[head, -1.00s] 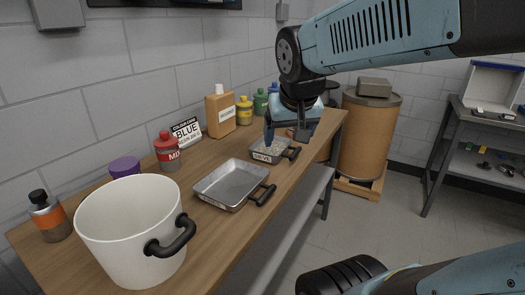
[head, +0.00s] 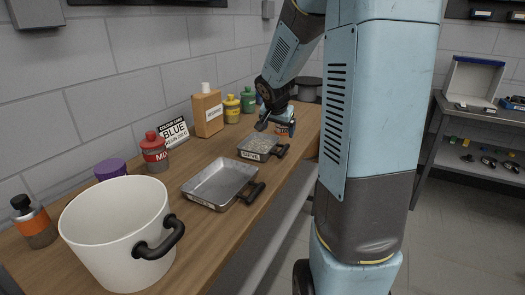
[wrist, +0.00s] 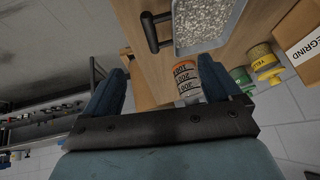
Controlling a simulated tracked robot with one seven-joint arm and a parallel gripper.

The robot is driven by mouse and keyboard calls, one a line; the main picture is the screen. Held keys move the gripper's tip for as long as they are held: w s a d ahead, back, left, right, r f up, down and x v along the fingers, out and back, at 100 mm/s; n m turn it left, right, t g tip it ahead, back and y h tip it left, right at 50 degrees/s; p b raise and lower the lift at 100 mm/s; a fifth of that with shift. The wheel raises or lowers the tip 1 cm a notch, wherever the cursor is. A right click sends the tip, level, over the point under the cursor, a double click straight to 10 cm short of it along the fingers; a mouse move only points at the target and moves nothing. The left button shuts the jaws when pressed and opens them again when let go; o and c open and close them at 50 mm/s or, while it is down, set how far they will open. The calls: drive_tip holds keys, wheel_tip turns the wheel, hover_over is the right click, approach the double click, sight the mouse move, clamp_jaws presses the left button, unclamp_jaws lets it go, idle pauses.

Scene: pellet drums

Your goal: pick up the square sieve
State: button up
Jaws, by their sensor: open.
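The square sieve (head: 254,155) is a small shallow grey metal tray with a lettered front wall and a dark handle on its right. It sits on the wooden bench and holds pale grey pellets. My gripper (head: 276,126) is just beyond the sieve, above the bench, open with nothing between its fingers. In the wrist view, the sieve (wrist: 212,46) is at the top, past the fingertips of my gripper (wrist: 165,82) and cut off by the frame edge; its handle is at its left. A jar with an orange label (wrist: 186,80) shows between the fingers, farther off.
A larger empty metal tray (head: 205,202) and a white pot (head: 110,235) stand nearer on the bench (head: 165,190). A red bottle (head: 154,155), a tan container (head: 207,115), yellow and green bottles line the wall. A shelf unit (head: 440,105) stands at right.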

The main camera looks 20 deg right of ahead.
sight(280, 146)
drive_tip(key=shift+x, duration=7.15)
drive_tip(key=shift+r, duration=0.1)
drive_tip(key=c, duration=1.5)
drive_tip(key=shift+o, duration=0.2)
drive_tip(key=shift+r, duration=0.4)
drive_tip(key=r, duration=0.3)
drive_tip(key=shift+s+r, duration=0.1)
drive_tip(key=shift+s, duration=0.15)
drive_tip(key=s+a+r, duration=0.2)
drive_tip(key=s+r, duration=0.7)
drive_tip(key=s, duration=0.4)
drive_tip(key=shift+a, duration=0.35)
